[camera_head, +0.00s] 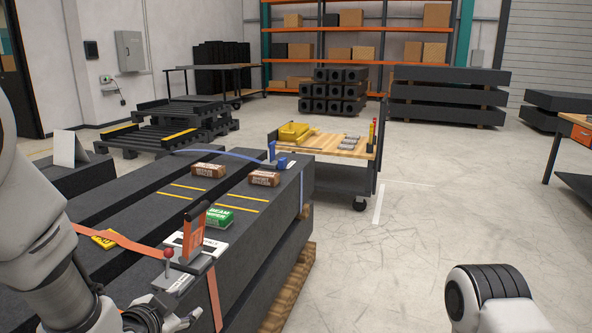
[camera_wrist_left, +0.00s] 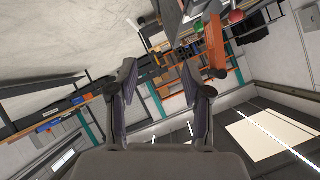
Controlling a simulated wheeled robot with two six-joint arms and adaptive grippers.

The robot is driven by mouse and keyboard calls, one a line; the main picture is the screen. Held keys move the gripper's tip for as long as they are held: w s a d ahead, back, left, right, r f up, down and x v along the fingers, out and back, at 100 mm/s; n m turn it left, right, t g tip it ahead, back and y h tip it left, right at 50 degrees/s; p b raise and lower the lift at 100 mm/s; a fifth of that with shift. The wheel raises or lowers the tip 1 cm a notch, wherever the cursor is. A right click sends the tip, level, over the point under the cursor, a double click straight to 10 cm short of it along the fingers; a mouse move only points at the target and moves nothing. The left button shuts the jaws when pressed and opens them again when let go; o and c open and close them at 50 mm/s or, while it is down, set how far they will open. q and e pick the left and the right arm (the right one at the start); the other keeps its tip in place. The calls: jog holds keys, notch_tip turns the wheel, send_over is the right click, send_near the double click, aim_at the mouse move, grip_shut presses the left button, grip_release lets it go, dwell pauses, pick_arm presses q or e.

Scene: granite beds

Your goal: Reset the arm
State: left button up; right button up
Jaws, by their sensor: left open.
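My left arm (camera_head: 40,240) comes in from the left edge. My left gripper (camera_head: 165,318) is low in the head view, beside the near end of the dark granite beam stack, partly cut off by the bottom edge. In the left wrist view the two fingers (camera_wrist_left: 160,90) stand apart with nothing between them. A part of my right arm (camera_head: 490,297) shows at the lower right, but its gripper is out of the picture.
Close by the left gripper are a red-knobbed lever (camera_head: 168,262) and an orange upright piece (camera_head: 194,236) on the beams. A green box (camera_head: 208,215) and brown packs (camera_head: 263,177) lie farther back. A wooden-topped cart (camera_head: 330,148) stands beyond. The floor at right is clear.

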pick_arm(q)
jog(key=s+a+f+n+g, duration=0.1)
jog(key=s+f+g, duration=0.3)
jog(key=f, duration=0.6)
jog(key=s+f+g, duration=0.1)
jog(key=s+f, duration=0.5)
jog(key=f, duration=0.5)
jog(key=s+a+f+n+g+y, duration=0.1)
jog(key=s+f+n+g, duration=0.2)
jog(key=s+f, duration=0.55)
jog(key=s+a+f+n+g, duration=0.15)
jog(key=s+f+g, duration=0.3)
jog(key=s, duration=0.65)
notch_tip(320, 180, up, 16)
jog(key=n+p, duration=0.2)
jog(key=p, duration=1.3)
jog(key=shift+n+t+y+p, duration=0.3)
jog(key=shift+n+t+p, duration=0.05)
jog(key=shift+p, duration=0.05)
jog(key=shift+f, duration=0.1)
